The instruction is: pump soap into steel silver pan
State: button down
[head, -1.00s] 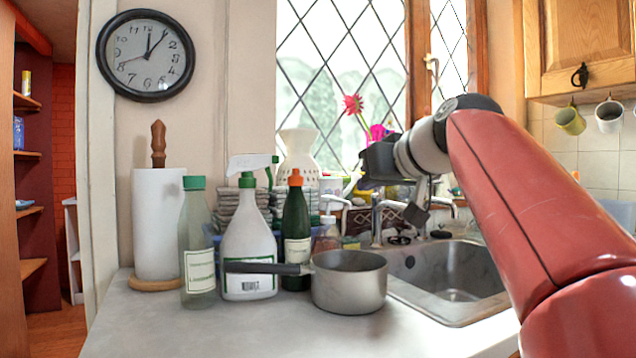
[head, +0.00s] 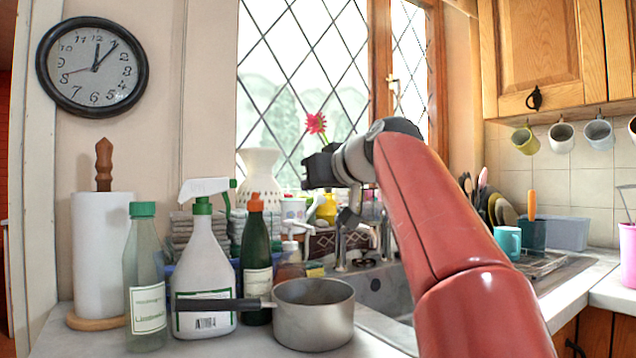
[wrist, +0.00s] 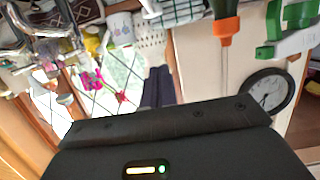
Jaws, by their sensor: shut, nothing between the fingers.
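The steel pan (head: 313,318) stands on the counter in the head view, its black handle pointing left across the fronts of the bottles. A small bottle with a white pump top and reddish-brown contents (head: 290,264) stands just behind the pan, partly hidden by it. My gripper (head: 306,171) is raised above and behind the pan, in front of the window, apart from the bottle and the pan. It is shut and empty. In the wrist view its dark fingers (wrist: 158,87) show close together; the pan is not recognisable there.
A white spray bottle (head: 203,265), a clear green-capped bottle (head: 145,285) and a dark orange-capped bottle (head: 256,250) crowd the pan's left. A paper towel roll (head: 100,255) stands farther left. The sink (head: 385,290) lies right of the pan, partly behind my arm. Mugs hang at right.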

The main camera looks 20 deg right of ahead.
jog(key=p+x, duration=0.1)
jog(key=x, duration=0.5)
jog(key=shift+r, duration=0.1)
notch_tip(320, 180, down, 3)
jog(key=shift+r+b, duration=0.1)
jog(key=shift+b, duration=0.75)
jog(key=shift+f, duration=0.7)
